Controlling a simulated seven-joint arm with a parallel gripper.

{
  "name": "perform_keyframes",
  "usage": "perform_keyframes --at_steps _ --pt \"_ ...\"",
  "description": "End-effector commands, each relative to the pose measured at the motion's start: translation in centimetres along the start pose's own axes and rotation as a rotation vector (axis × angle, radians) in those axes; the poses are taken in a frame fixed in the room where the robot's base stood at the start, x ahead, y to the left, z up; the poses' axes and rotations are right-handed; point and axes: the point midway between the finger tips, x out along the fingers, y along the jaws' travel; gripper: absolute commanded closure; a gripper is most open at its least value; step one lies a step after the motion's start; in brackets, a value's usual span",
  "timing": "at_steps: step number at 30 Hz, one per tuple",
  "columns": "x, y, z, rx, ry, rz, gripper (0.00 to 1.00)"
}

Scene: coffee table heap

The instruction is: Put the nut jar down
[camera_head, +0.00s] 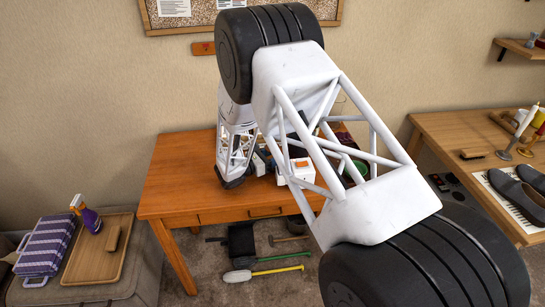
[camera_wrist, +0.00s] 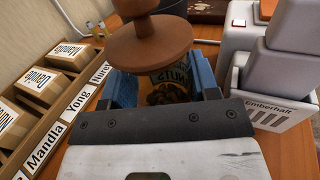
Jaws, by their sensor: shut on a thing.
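The nut jar (camera_wrist: 170,84) shows in the wrist view between the two blue fingers of my gripper (camera_wrist: 164,84). It has a dark label with partly readable lettering and a picture of nuts. My gripper is shut on it. A round brown wooden piece (camera_wrist: 148,42) with a knob-like top covers the jar's upper part. I cannot tell whether it is the jar's lid. The jar's base is hidden, so I cannot tell whether it touches the table. In the head view, my arm hides the jar.
The orange wooden table (camera_head: 178,185) is bare at its left end. In the wrist view, a wooden rack (camera_wrist: 62,110) with name labels and boxes stands close on the left. A white appliance marked Emberhalt (camera_wrist: 275,106) stands close on the right.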

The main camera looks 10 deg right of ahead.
Motion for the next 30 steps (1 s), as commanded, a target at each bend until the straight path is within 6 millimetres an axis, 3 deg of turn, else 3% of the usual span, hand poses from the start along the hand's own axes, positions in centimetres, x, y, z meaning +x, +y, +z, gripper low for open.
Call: perform_keyframes --at_steps 12,13,15,30 --pt "0.0 0.02 -0.29 0.0 0.0 0.0 1.0" --pt "0.0 0.01 -0.3 0.0 0.0 0.0 0.42" --pt "0.0 0.01 -0.28 0.0 0.0 0.0 0.34" --pt "-0.35 0.03 0.04 0.0 0.0 0.001 0.34"
